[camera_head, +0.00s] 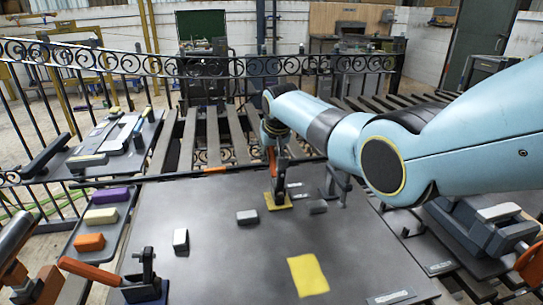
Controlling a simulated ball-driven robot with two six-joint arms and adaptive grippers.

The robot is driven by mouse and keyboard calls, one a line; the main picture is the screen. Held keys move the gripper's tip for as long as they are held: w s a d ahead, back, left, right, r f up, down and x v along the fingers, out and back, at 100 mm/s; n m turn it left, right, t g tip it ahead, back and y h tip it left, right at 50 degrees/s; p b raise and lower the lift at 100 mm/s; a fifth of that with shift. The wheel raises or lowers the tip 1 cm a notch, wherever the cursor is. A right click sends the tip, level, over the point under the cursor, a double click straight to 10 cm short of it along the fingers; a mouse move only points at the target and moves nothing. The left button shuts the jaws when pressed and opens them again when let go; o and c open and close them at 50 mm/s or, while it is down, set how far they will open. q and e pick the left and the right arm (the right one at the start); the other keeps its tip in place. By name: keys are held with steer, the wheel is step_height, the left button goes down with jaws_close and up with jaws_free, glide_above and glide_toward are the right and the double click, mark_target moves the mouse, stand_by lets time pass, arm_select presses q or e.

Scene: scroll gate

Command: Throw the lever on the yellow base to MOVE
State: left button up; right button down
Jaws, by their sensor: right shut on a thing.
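The yellow base (279,203) sits at the back middle of the grey table. Its upright lever has an orange handle (271,157), partly hidden by my right gripper (273,150). My right arm reaches in from the right, and its gripper is shut on the handle from above. Small pale label plates (295,190) lie beside the base, too small to read. My left gripper does not show.
A second lever with an orange handle (85,270) stands on a blue base (148,291) at the front left. Grey blocks (248,217) and a flat yellow square (308,275) lie on the table (215,260). A tray of coloured blocks (115,228) is at left. A scroll fence (200,66) runs behind.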

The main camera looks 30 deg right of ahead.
steer(key=shift+w+f, duration=0.1)
stand_by(0.4)
steer(key=c, duration=1.2)
jaws_free()
steer(key=shift+d, duration=0.1)
steer(key=shift+c, duration=0.2)
steer(key=v, duration=1.2)
steer(key=shift+w, duration=0.2)
